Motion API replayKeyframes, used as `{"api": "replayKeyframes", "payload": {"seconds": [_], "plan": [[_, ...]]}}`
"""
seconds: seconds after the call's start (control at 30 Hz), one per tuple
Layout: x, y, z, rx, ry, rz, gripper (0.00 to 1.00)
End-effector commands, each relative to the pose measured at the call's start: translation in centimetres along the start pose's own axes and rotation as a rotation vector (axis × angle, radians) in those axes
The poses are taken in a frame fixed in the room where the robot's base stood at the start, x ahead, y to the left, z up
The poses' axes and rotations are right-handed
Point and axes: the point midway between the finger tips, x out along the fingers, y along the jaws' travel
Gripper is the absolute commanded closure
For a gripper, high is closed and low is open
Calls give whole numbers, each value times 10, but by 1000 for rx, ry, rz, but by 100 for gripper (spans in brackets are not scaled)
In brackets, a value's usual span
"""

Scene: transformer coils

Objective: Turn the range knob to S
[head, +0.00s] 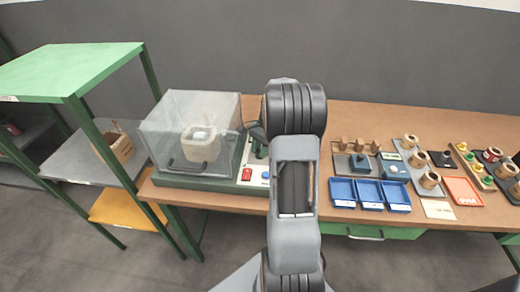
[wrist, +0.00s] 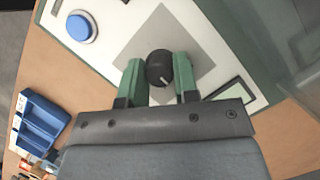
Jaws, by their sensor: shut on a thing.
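The range knob (wrist: 158,66) is black and round, with a white pointer line on its face. In the wrist view it sits on a grey square on the white panel (wrist: 112,22), and the line points down toward the bottom of the picture. No scale letters are readable around it. My gripper (wrist: 161,80) has its two green fingers on either side of the knob and is shut on it. In the head view my arm hides the knob, and the gripper cannot be made out clearly.
A clear cover (head: 205,115) over a coil stands left on the bench. Blue trays (head: 370,195) and coil parts lie right. A green shelf (head: 75,68) stands far left.

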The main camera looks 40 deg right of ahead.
Motion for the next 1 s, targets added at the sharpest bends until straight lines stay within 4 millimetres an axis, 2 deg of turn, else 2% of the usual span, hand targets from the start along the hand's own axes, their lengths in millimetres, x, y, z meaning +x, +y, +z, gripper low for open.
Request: {"api": "replayKeyframes", "payload": {"seconds": [0.17, 0.7, 1.0], "plan": [[-2, 0, 1, -63, 1, 30, 95], [-1, -1, 1, -468, 15, 198, 95], [0, -1, 1, -626, 23, 262, 95]]}}
